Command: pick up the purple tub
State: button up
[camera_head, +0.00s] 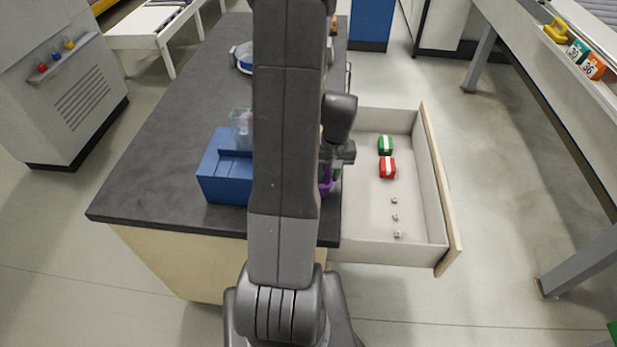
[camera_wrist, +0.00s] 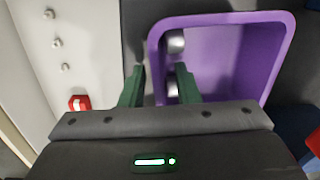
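The purple tub (camera_wrist: 230,55) fills the upper right of the wrist view, with silvery round pieces (camera_wrist: 175,42) inside along its left wall. In the head view only a sliver of the tub (camera_head: 326,187) shows beside my arm, near the right edge of the dark counter; the rest is hidden. My gripper (camera_wrist: 160,68) has two green fingers that are apart. One finger is outside the tub's left wall and the other is inside, so the wall lies between them. A gap shows beside the wall; contact cannot be told.
A blue block-shaped holder (camera_head: 222,178) stands left of my arm on the dark counter (camera_head: 160,150). An open drawer (camera_head: 365,225) to the right holds a green box (camera_head: 385,145), a red box (camera_head: 388,168) and several small pieces (camera_head: 395,217).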

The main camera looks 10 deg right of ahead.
jog(key=shift+f, duration=0.35)
grip_shut()
